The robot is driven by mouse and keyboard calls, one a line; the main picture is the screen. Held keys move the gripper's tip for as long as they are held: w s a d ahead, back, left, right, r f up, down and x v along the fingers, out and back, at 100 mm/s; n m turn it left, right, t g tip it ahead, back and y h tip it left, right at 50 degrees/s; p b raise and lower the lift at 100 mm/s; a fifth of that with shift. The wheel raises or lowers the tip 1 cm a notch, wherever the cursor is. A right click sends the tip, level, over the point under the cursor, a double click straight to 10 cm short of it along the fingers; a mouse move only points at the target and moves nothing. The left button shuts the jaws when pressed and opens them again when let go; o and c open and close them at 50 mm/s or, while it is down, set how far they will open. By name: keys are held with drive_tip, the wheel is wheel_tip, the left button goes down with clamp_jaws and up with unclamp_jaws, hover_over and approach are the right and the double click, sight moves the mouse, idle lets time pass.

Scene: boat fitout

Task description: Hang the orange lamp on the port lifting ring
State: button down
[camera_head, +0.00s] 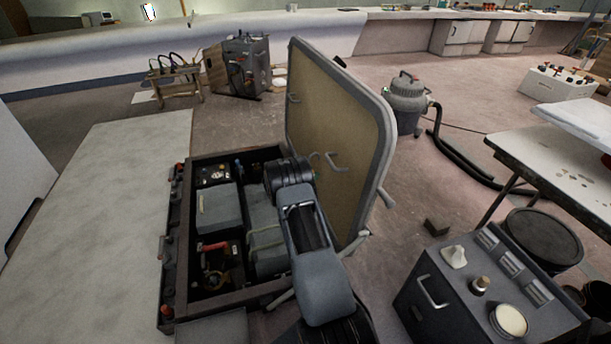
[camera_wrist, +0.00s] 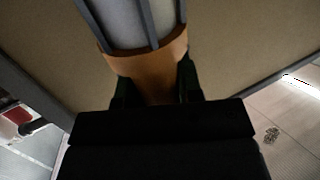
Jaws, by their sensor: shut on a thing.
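In the wrist view my gripper (camera_wrist: 154,86) is shut on the orange lower part of the lamp (camera_wrist: 150,66). The lamp's grey cylindrical body with dark bars rises toward the top edge of that view. A tan panel fills the background behind it. In the head view my arm reaches over an open box (camera_head: 230,310) in front of its raised lid (camera_head: 350,110); my gripper and the lamp are hidden there. The lid's tan inner face carries small metal loops (camera_head: 335,162). I cannot tell which fitting is the port lifting ring.
The box holds grey blocks (camera_head: 220,210) and a red-handled part (camera_head: 214,246). A dark control console (camera_head: 470,300) stands at the right front, below a table (camera_head: 560,160). A grey vacuum (camera_head: 407,100) with a black hose stands behind the lid.

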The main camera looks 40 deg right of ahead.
drive_tip(key=shift+s+d+f+b, duration=0.45)
drive_tip(key=shift+d+f+b, duration=0.4)
drive_tip(key=shift+d, duration=0.3)
drive_tip(key=shift+s+d+f+b, duration=0.5)
drive_tip(key=shift+d+f+b, duration=0.3)
drive_tip(key=shift+d, duration=0.4)
drive_tip(key=shift+s+d+f+b, duration=0.45)
drive_tip(key=shift+d+f+b, duration=0.2)
drive_tip(key=shift+d+f, duration=0.45)
drive_tip(key=shift+c, duration=0.5)
unclamp_jaws()
